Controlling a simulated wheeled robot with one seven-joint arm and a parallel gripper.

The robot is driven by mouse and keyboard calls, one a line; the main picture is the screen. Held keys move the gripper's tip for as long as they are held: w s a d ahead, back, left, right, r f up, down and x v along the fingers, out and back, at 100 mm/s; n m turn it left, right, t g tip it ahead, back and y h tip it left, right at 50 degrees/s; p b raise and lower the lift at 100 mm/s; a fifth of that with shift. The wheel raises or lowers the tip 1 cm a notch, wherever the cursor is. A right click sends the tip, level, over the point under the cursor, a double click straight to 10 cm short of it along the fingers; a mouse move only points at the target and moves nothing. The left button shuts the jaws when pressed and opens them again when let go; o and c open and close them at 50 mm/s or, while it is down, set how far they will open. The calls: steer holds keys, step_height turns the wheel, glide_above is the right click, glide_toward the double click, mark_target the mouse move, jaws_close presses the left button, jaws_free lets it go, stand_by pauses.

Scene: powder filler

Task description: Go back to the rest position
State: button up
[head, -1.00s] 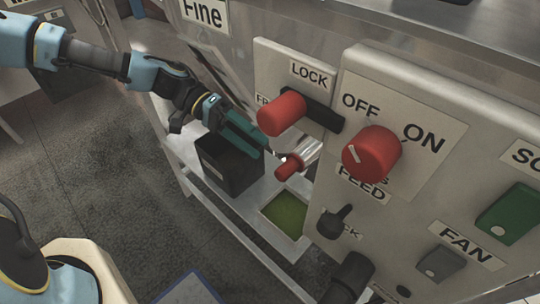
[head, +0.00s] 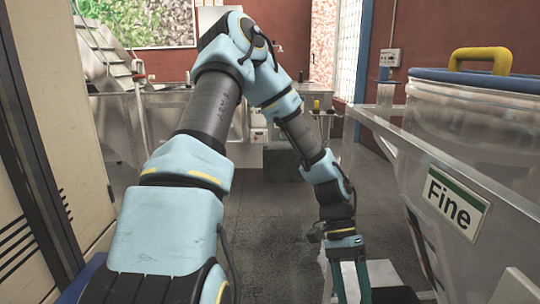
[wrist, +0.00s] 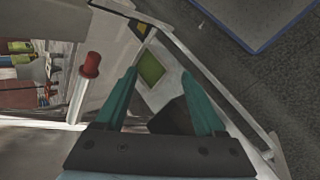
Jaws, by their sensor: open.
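My gripper (head: 350,284) is at the bottom of the head view, right of centre, on my raised and bent arm. The wrist view shows its two green fingers (wrist: 158,98) spread apart with nothing between them. The fingers point down over the filler's lower shelf. A red-knobbed lever (wrist: 90,65) stands left of the fingers, apart from them. A black box (wrist: 172,118) lies below and partly behind the right finger. A green square (wrist: 151,68) on the shelf shows beyond the fingertips.
The filler with its "Fine" label (head: 455,203) stands close on the right. A tall cabinet (head: 45,150) stands close on the left. Grey floor (head: 278,215) is open between them. Benches with machinery (head: 120,125) stand at the back, and a blue-edged mat (wrist: 255,20) lies on the floor.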

steer(key=w+a+r+n+t+p, duration=0.2)
steer(key=w+a+r+n+t, duration=0.2)
steer(key=a+r, duration=0.5)
steer(key=w+a+r+n+t+y+p, duration=0.1)
steer(key=w+a+r+n+t+p, duration=0.2)
steer(key=a+r, duration=0.6)
steer(key=w+a+n+t, duration=0.2)
steer(key=w+a+n, duration=0.1)
steer(key=a, duration=0.3)
steer(key=shift+w+n+t, duration=0.25)
steer(key=shift+n+t, duration=0.05)
